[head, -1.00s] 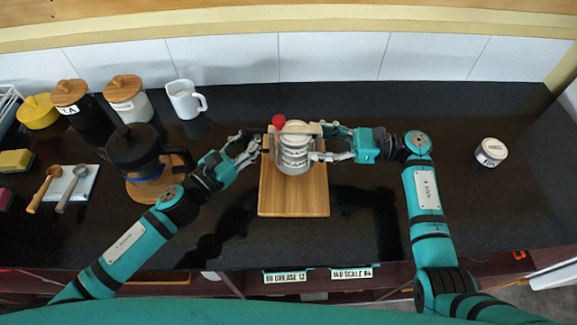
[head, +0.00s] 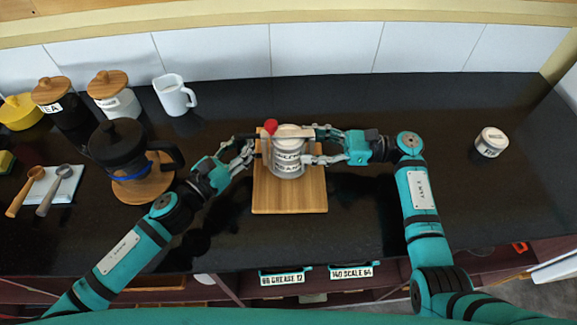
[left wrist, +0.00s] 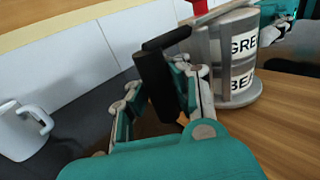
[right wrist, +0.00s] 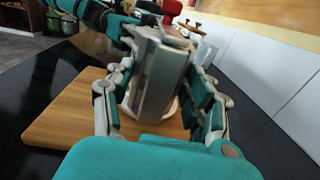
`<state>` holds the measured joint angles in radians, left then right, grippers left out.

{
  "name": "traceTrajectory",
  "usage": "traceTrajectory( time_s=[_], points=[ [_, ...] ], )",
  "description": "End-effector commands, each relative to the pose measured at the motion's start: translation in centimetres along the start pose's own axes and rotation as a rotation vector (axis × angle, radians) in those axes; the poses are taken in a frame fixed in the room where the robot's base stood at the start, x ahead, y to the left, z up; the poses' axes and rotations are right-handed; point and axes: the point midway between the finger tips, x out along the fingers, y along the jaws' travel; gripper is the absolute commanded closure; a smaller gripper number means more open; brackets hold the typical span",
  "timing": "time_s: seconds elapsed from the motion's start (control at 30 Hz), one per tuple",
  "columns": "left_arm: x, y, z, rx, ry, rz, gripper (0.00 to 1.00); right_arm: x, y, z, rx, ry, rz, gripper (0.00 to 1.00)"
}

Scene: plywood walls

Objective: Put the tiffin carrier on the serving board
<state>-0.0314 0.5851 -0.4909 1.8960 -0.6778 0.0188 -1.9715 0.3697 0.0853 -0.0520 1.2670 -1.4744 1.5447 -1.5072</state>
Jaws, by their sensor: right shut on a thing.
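The tiffin carrier (head: 289,160) is a stack of pale, labelled tins in a frame, with a red knob at its top. It is upright over the back part of the wooden serving board (head: 290,200); I cannot tell if its base touches. It also shows in the left wrist view (left wrist: 238,60) and right wrist view (right wrist: 160,75). My right gripper (head: 322,145) is shut on the carrier's right side. My left gripper (head: 248,150) is at its left side, fingers apart around a dark upright grip (left wrist: 155,85), with a gap visible beside it.
A dark pot (head: 118,150) on a round wooden mat stands left of my left arm. A small white jar (head: 491,142) stands at the right. Dark counter around the board is clear.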

Motion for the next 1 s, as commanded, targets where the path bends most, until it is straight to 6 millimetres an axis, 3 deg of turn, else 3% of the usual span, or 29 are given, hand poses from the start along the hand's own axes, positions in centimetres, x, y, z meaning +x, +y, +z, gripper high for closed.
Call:
traceTrajectory(
  time_s=[0.1, 0.13, 0.3, 0.37, 0.67, 1.0],
  points=[
    [-0.1, 0.7, -1.2, 0.006, 0.006, 0.016, 1.0, -0.5, -0.3, -1.0, -0.004, 0.0, -0.011, 0.87],
    [-0.1, 0.8, -0.9, 0.006, 0.008, 0.017, 0.91, -0.5, -0.3, -0.6, -0.003, 0.001, -0.012, 0.42],
    [-0.1, 0.5, -0.8, 0.004, 0.006, 0.012, 0.69, -0.4, -0.2, -0.6, -0.001, 0.001, -0.008, 0.22],
    [-0.1, 0.4, -0.8, 0.003, 0.005, 0.01, 0.64, -0.3, -0.2, -0.6, -0.001, 0.001, -0.007, 0.22],
    [-0.6, 0.2, -0.7, 0.001, 0.003, 0.007, 0.64, -0.1, -0.1, -0.6, 0.0, 0.0, -0.004, 0.22],
    [-6.4, 0.2, -0.9, -0.002, 0.006, 0.008, 0.64, -0.1, -0.1, -0.6, 0.0, 0.0, -0.003, 0.22]
  ],
)
